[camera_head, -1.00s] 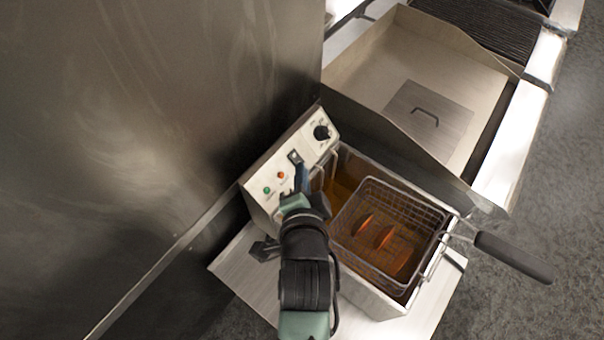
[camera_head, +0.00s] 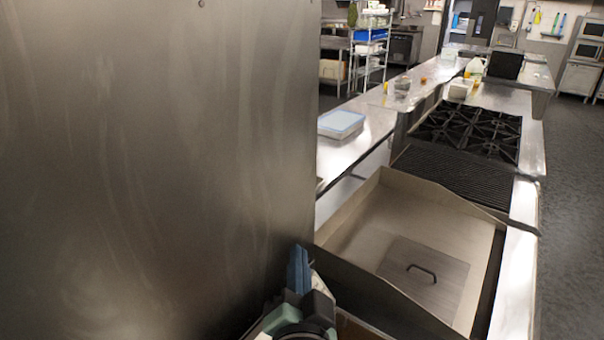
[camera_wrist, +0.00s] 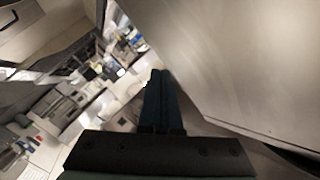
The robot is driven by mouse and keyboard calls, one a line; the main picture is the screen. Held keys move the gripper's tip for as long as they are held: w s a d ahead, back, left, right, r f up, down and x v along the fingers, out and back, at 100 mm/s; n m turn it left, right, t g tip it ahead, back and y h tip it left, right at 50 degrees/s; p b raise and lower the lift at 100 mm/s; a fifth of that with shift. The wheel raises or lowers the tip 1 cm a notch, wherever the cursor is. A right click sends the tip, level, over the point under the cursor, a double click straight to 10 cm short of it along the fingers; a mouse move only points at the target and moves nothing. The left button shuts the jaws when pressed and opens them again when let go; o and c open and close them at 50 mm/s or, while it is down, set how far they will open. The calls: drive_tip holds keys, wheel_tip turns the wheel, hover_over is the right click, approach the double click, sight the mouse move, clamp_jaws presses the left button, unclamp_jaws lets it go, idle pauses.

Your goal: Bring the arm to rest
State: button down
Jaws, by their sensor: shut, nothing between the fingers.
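My gripper (camera_head: 299,262) is at the bottom centre of the head view, its blue fingers pointing up beside the large steel panel. In the wrist view its fingers (camera_wrist: 159,78) lie together, shut with nothing between them. The gripper is in the air and holds nothing. Most of my arm is below the head view's lower edge.
A large steel panel (camera_head: 150,170) fills the left, close to my gripper; it also shows in the wrist view (camera_wrist: 250,60). A griddle (camera_head: 400,225) with a handled plate (camera_head: 430,285) lies to the right. Beyond are a burner stove (camera_head: 468,130) and a counter (camera_head: 370,140) with a blue-topped tray (camera_head: 341,122).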

wheel_tip(320, 180, up, 21)
drive_tip(key=s+n+t+b, duration=0.1)
drive_tip(key=s+n+t, duration=0.1)
drive_tip(key=n+t, duration=0.25)
drive_tip(key=s+r+n+t, duration=0.3)
drive_tip(key=s+r+t, duration=0.2)
drive_tip(key=s+r, duration=0.4)
wheel_tip(320, 180, up, 5)
drive_tip(key=shift+s+d+r+n+t+h+b, duration=0.15)
drive_tip(key=shift+s+d+n+t+h+b, duration=0.1)
drive_tip(key=shift+n+t+h+b, duration=0.15)
